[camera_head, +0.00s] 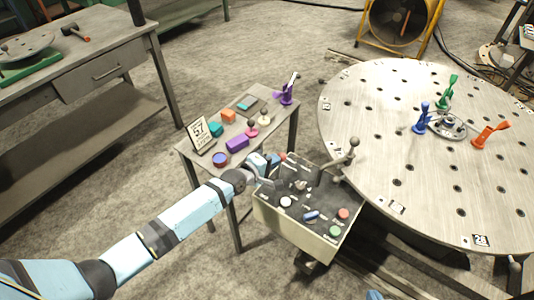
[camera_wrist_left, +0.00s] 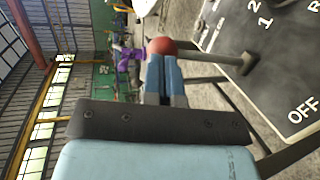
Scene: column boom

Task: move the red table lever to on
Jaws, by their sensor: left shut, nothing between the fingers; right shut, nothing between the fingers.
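The red lever's ball knob (camera_wrist_left: 162,46) shows in the left wrist view, at the end of a grey rod that runs right to the dark panel (camera_wrist_left: 262,60). "OFF" is printed on that panel. In the head view the red knob (camera_head: 283,156) is small at the back left corner of the control box (camera_head: 272,215). My left gripper (camera_head: 274,160) is shut and empty beside the knob; its blue fingertips (camera_wrist_left: 162,56) overlap the knob's lower edge in the wrist view. I cannot tell whether they touch.
A small table (camera_head: 185,146) with coloured items stands behind. A large round perforated table (camera_head: 430,170) is at the right.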

